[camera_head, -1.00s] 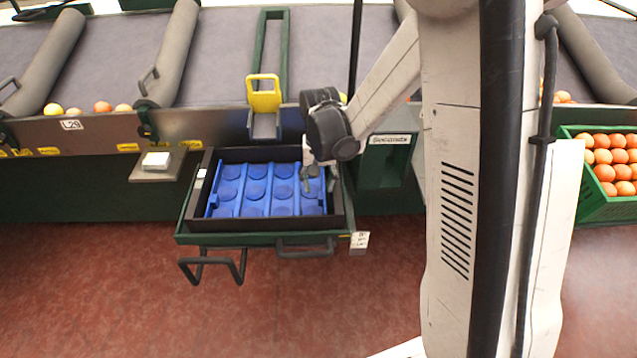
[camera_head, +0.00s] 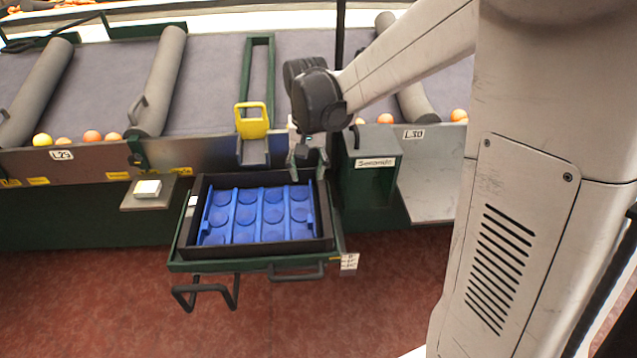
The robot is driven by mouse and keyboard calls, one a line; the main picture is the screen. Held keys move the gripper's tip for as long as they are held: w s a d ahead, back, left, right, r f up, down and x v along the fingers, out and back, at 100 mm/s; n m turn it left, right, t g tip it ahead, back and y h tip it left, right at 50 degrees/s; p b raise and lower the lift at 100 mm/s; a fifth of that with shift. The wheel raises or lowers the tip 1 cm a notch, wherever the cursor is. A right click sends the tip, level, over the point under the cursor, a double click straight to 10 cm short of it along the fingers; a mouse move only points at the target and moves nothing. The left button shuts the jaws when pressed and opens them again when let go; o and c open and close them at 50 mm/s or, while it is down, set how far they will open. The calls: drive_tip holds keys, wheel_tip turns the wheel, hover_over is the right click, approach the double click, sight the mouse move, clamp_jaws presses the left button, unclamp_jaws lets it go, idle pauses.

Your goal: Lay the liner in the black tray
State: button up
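The blue liner (camera_head: 258,213), with rows of round cups and raised ribs, lies inside the black tray (camera_head: 318,246). It looks roughly flat and square with the tray walls, with a narrow dark gap along the front. The tray rests on a green-framed stand (camera_head: 222,265). My gripper (camera_head: 308,170) is above the tray's back right corner, apart from the liner as far as I can see. Its fingers look spread with nothing between them. The arm link hides little of the tray.
A yellow-handled chute gate (camera_head: 252,122) stands behind the tray. A green box labelled "Seconds" (camera_head: 370,165) is close on the right. A small pad on a shelf (camera_head: 148,189) is at left. Oranges (camera_head: 92,136) sit along the conveyor edge. Red floor is clear in front.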

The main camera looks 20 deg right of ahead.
drive_tip(key=s+r+n+t, duration=0.1)
drive_tip(key=s+r+t, duration=0.2)
drive_tip(key=s, duration=0.7)
drive_tip(key=s+r+n+t, duration=0.2)
drive_tip(key=s+r+t, duration=0.2)
drive_tip(key=s+r, duration=0.3)
drive_tip(key=s, duration=0.3)
drive_tip(key=shift+r, duration=0.35)
